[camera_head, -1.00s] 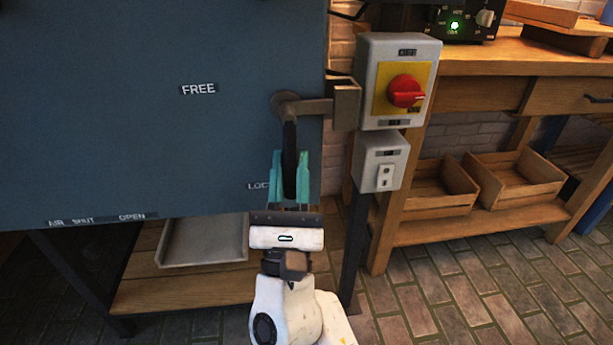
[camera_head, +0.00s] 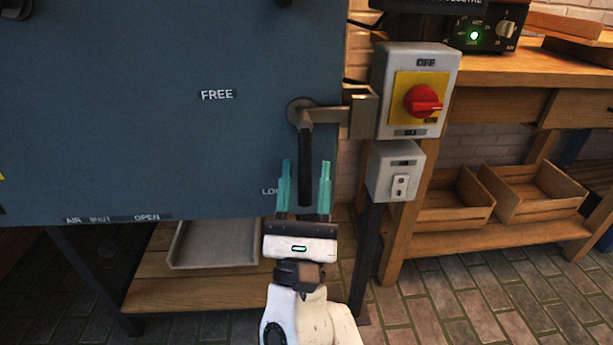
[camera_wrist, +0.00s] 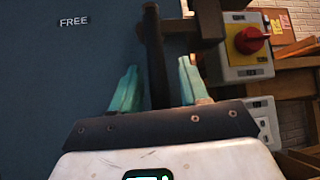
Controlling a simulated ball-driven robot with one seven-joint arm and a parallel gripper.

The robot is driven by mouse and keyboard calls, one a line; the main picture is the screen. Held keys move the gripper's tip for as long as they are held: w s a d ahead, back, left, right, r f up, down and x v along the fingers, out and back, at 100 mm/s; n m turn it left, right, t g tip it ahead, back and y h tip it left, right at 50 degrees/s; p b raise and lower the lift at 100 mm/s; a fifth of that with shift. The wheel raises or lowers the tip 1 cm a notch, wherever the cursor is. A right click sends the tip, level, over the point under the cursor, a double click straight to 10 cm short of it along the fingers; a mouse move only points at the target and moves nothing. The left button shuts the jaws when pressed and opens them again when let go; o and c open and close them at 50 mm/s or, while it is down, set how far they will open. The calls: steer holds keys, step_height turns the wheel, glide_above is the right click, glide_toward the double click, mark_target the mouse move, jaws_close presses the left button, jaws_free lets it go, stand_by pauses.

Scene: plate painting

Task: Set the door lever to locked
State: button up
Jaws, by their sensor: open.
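The door lever (camera_head: 305,165) hangs straight down from its round pivot on the blue-grey door (camera_head: 120,110). Its black handle points at the lower label, which is partly hidden and begins "LO". The "FREE" label (camera_head: 217,95) is to the left of the lever. My gripper (camera_head: 305,185) is open, with one teal finger on each side of the handle's lower part. In the wrist view the dark handle (camera_wrist: 155,60) also stands between the two spread fingers (camera_wrist: 158,88), and I see gaps beside it.
A grey switch box with a red knob (camera_head: 423,101) and a smaller grey box (camera_head: 395,170) stand close to the right of the lever. A metal latch bracket (camera_head: 362,112) joins the door edge. A wooden workbench (camera_head: 500,78) is at the right.

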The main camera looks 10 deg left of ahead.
steer(key=a+v, duration=0.1)
steer(key=v, duration=0.9)
steer(key=shift+d+f+p, duration=0.2)
steer(key=shift+d+p, duration=0.15)
steer(key=shift+d, duration=0.2)
steer(key=shift+s, duration=0.1)
